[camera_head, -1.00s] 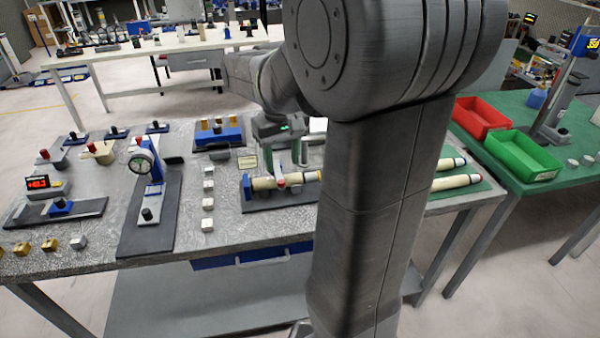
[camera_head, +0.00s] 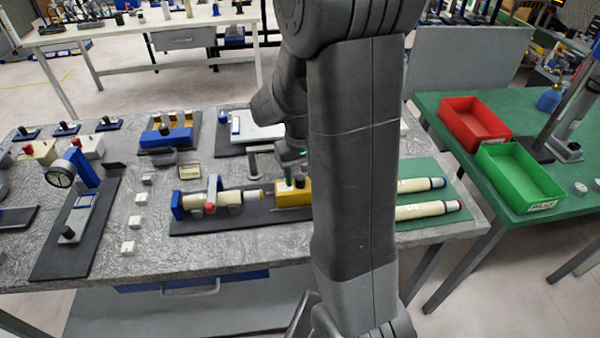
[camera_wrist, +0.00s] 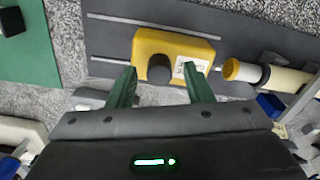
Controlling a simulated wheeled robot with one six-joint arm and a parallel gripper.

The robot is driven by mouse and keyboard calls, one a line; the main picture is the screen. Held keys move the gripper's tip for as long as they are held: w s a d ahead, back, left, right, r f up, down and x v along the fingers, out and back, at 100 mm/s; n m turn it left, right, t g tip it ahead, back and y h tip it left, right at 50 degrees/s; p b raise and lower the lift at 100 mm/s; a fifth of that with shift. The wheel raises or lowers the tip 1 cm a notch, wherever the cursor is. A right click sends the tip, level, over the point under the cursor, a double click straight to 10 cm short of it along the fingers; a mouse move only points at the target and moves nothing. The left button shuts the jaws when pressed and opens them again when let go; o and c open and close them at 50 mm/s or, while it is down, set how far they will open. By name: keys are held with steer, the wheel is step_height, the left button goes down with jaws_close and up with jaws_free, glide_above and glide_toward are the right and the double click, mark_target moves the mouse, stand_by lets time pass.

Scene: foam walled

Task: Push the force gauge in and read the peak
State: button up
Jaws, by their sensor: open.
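The yellow force gauge (camera_head: 292,193) sits on a dark base plate on the grey bench. It has a black knob on top and, in the wrist view (camera_wrist: 198,50), a white label. A cream cylinder (camera_head: 232,198) lies in line with it, in a blue fixture with a red knob (camera_head: 209,207); its yellow tip (camera_wrist: 232,69) points at the gauge with a small gap. My gripper (camera_wrist: 160,88) is open and empty, with its green fingers just short of the gauge's near side in the wrist view. My arm hides part of the gauge in the head view.
Two cream cylinders (camera_head: 420,184) lie on a green mat at the right. A dial gauge stand (camera_head: 75,215) and several white blocks (camera_head: 134,222) are at the left. Red (camera_head: 473,122) and green (camera_head: 518,174) bins stand on the right table.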

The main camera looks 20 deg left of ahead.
mark_target(282, 187)
steer(key=c, duration=1)
steer(key=shift+s+a, duration=0.4)
steer(key=shift+a, duration=0.3)
steer(key=shift+s+a, duration=0.4)
steer(key=shift+a, duration=0.25)
steer(key=shift+s+a, duration=0.4)
steer(key=shift+a, duration=0.3)
steer(key=o, duration=1)
step_height(282, 187, up, 14)
steer(key=shift+f, duration=0.15)
